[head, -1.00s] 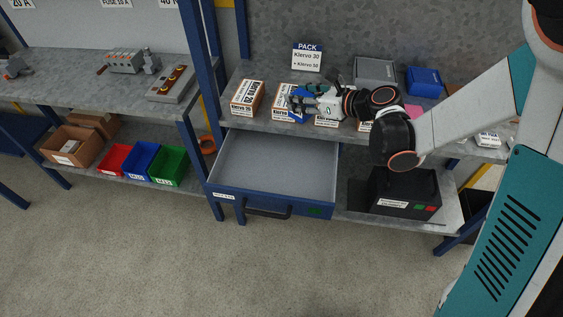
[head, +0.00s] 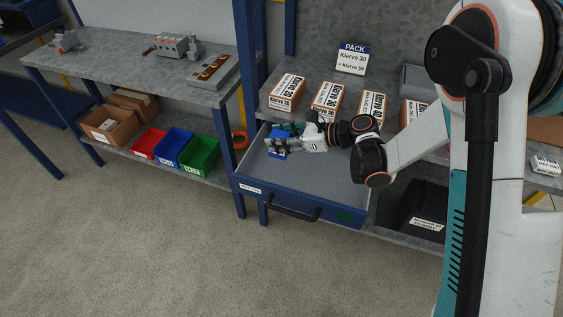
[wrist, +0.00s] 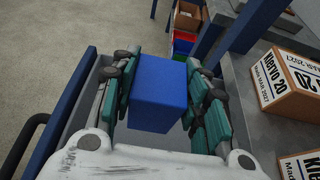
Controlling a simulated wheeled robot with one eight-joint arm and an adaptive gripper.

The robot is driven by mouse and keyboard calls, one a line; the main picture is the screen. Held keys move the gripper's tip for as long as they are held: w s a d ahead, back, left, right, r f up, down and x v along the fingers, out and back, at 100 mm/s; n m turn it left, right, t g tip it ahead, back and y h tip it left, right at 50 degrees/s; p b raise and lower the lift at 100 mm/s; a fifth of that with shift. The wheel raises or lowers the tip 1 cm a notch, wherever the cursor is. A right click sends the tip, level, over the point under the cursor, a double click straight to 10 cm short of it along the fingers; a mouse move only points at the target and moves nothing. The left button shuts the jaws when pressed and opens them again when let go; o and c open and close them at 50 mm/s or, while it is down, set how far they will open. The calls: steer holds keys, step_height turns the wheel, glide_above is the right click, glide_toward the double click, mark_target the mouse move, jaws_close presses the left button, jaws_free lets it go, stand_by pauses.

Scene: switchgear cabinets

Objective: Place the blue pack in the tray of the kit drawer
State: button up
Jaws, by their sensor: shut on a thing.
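My gripper (head: 285,140) is shut on the blue pack (head: 277,147) over the open kit drawer (head: 305,207). In the wrist view the blue pack (wrist: 158,95) sits between the two green fingers of my gripper (wrist: 163,88). The drawer's grey tray (head: 335,180) looks empty apart from what my gripper and the pack hide. The pack is toward the tray's left part in the head view. I cannot tell whether its underside touches the tray floor.
Several Klervo boxes (head: 327,97) stand on the bench above the drawer, beside a PACK sign (head: 352,58). Red, blue and green bins (head: 199,155) are on the shelf to the left. A black box (head: 425,212) is right of the drawer.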

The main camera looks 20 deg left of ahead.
step_height(320, 180, down, 9)
steer(key=b, duration=0.3)
steer(key=shift+r, duration=0.15)
steer(key=o, duration=1.1)
steer(key=shift+o, duration=0.2)
steer(key=shift+d, duration=0.1)
steer(key=p+v, duration=0.4)
steer(key=v, duration=0.8)
